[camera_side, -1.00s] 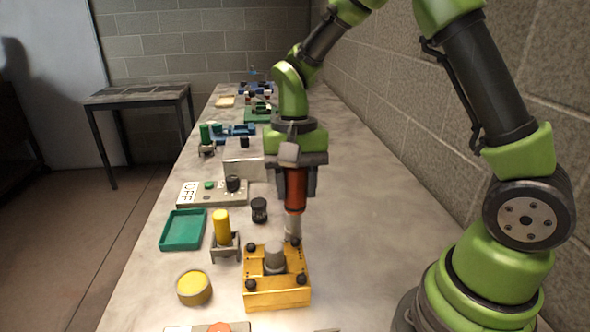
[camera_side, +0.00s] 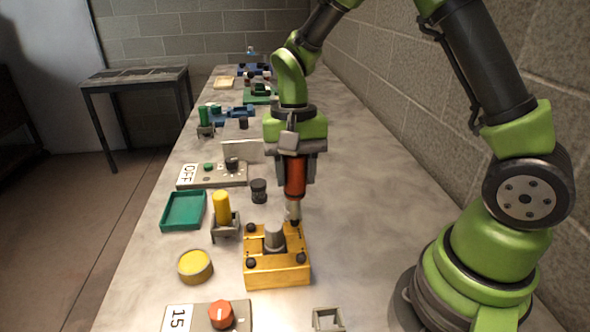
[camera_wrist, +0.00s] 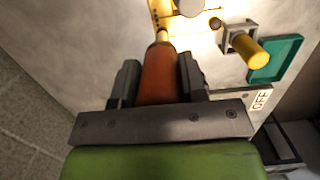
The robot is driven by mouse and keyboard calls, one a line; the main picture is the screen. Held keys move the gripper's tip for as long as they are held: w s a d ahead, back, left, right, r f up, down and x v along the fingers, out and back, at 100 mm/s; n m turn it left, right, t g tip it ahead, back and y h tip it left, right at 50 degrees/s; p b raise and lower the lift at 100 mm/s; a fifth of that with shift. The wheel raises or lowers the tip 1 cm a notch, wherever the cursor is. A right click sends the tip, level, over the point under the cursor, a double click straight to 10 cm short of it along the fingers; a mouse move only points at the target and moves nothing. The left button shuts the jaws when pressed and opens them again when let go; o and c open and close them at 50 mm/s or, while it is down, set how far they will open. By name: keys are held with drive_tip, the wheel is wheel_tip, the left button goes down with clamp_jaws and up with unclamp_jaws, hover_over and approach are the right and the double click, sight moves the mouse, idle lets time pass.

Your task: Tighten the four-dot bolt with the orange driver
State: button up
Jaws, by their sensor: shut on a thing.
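My gripper (camera_side: 294,178) is shut on the orange driver (camera_side: 296,186), which it holds upright with the tip down. In the wrist view the driver (camera_wrist: 158,75) sits between my two dark jaws. The yellow block (camera_side: 277,277) stands on the bench below, with dark bolts at its corners and a grey cylinder in the middle. The driver's grey shaft reaches down to the far right bolt (camera_side: 295,224). I cannot tell whether the tip is seated in it. The dots by the bolts are too small to count.
A yellow-handled tool stands in a grey holder (camera_side: 225,229) left of the block. A black knurled part (camera_side: 258,190) stands behind.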

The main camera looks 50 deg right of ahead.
drive_tip(key=shift+f, duration=0.55)
idle(1.9)
drive_tip(key=shift+r, duration=3.55)
